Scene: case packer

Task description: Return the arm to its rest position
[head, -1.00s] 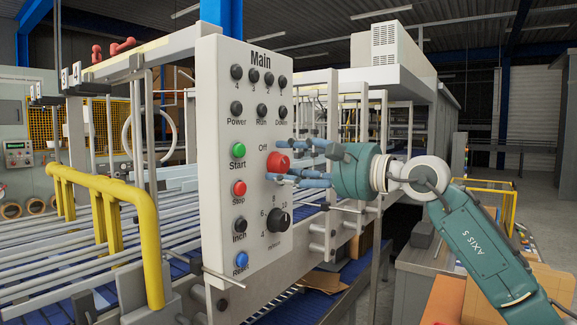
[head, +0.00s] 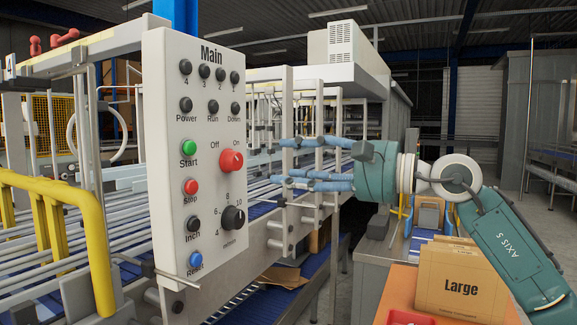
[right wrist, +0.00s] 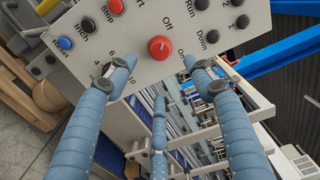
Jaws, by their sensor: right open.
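The white control panel (head: 160,80) marked "Main" stands at left centre. Its red knob (head: 231,161) sits below the "Off" and "On" labels and also shows in the right wrist view (right wrist: 160,48). My right gripper (head: 291,163) is open and empty, with its blue fingers pointing at the panel. The fingertips are to the right of the knob in the head view, with a clear gap between them and it. In the right wrist view the fingers (right wrist: 160,78) are spread, with the knob beyond them. My left gripper is not in view.
Yellow guard rails (head: 85,225) and conveyor rods lie at the left. Upright metal bars (head: 286,110) stand behind the fingers. A cardboard box marked "Large" (head: 460,280) sits on an orange surface below my right arm, near a red tray (head: 408,317).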

